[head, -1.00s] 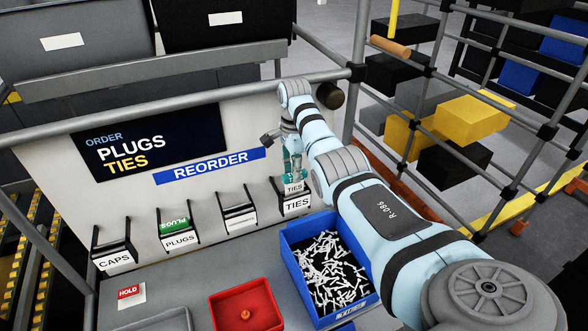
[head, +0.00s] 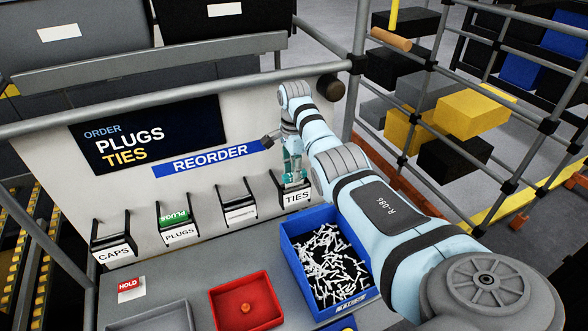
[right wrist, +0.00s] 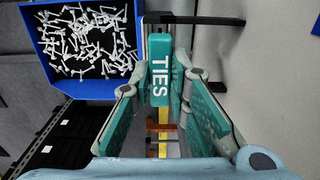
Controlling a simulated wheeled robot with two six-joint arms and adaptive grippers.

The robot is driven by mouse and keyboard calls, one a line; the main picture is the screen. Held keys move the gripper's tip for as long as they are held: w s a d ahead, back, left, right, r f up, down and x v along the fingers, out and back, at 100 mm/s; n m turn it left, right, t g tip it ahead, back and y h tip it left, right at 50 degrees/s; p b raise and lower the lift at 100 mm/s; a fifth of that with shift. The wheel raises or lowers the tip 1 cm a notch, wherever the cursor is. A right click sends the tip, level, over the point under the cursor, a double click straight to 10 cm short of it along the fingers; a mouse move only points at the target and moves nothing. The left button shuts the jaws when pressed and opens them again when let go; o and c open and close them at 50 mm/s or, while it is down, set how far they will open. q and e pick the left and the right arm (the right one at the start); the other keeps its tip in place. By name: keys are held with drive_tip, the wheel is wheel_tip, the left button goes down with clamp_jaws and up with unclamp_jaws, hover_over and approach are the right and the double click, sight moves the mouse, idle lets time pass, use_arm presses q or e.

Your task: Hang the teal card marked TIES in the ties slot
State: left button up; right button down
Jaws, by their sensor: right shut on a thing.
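The teal card marked TIES (right wrist: 160,58) is between the fingers of my right gripper (right wrist: 165,92) in the right wrist view, its lettering showing. In the head view my right gripper (head: 292,172) is shut on the card, low at the ties slot (head: 297,197), the black holder with the white TIES label at the right end of the row. The card's lower part is down at the holder behind the label. Whether it rests on the holder cannot be told. A black holder arm (right wrist: 205,20) shows beside the card in the wrist view. My left gripper is out of view.
The plugs slot (head: 180,234) holds a green card; the caps slot (head: 114,252) is at the left. A blue bin (head: 291,262) of white ties stands just below the ties slot. A red tray (head: 272,318) is left of it. A rail (head: 180,105) crosses above the board.

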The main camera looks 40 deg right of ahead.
drive_tip(key=shift+f+b, duration=0.4)
drive_tip(key=shift+f, duration=0.6)
drive_tip(key=c, duration=1.5)
unclamp_jaws()
drive_tip(key=shift+o, duration=0.2)
drive_tip(key=shift+r, duration=0.3)
wheel_tip(320, 180, up, 12)
drive_tip(key=shift+f, duration=0.25)
drive_tip(key=shift+w+a, duration=0.1)
